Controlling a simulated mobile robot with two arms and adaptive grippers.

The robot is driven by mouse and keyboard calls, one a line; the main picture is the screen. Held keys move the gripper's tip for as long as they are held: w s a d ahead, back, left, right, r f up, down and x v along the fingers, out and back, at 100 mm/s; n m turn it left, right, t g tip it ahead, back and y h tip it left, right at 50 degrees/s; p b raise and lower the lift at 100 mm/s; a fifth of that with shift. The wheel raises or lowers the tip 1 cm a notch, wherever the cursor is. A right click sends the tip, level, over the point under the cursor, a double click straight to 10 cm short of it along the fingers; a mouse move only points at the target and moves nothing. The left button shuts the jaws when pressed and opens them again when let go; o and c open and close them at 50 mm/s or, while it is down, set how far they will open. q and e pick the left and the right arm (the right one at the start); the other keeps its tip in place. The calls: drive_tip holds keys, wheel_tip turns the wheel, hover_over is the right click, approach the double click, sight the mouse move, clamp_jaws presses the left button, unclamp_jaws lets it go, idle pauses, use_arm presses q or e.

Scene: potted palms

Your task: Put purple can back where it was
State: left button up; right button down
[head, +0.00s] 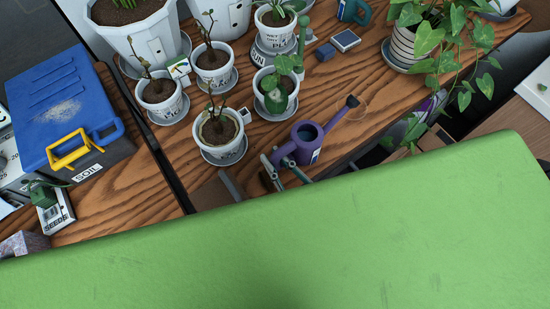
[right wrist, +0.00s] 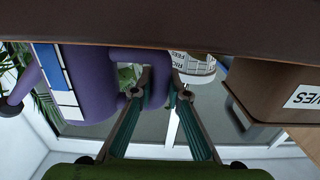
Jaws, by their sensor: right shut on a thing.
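The purple can (head: 309,144) is a watering can with a long spout pointing to the upper right. In the head view it is at the front edge of the wooden table. I cannot tell whether its base touches the table. My right gripper (head: 279,164) is at the can's left, shut on its handle. In the right wrist view the purple can (right wrist: 98,85) fills the left side, and the fingertips (right wrist: 160,92) are at its handle. My left gripper is in neither view.
Several small white pots (head: 222,136) stand left of the can. A trailing plant (head: 425,40) hangs at the right. A teal can (head: 353,11) and small boxes (head: 345,40) are behind. A blue-lidded soil bin (head: 65,95) is left. Bare wooden table (head: 340,90) shows around the spout.

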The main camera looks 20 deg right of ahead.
drive_tip(key=shift+f, duration=0.1)
drive_tip(key=c, duration=2)
unclamp_jaws()
drive_tip(key=shift+o, duration=0.2)
drive_tip(key=shift+s, duration=0.1)
drive_tip(key=b+v, duration=0.1)
drive_tip(key=v, duration=1.1)
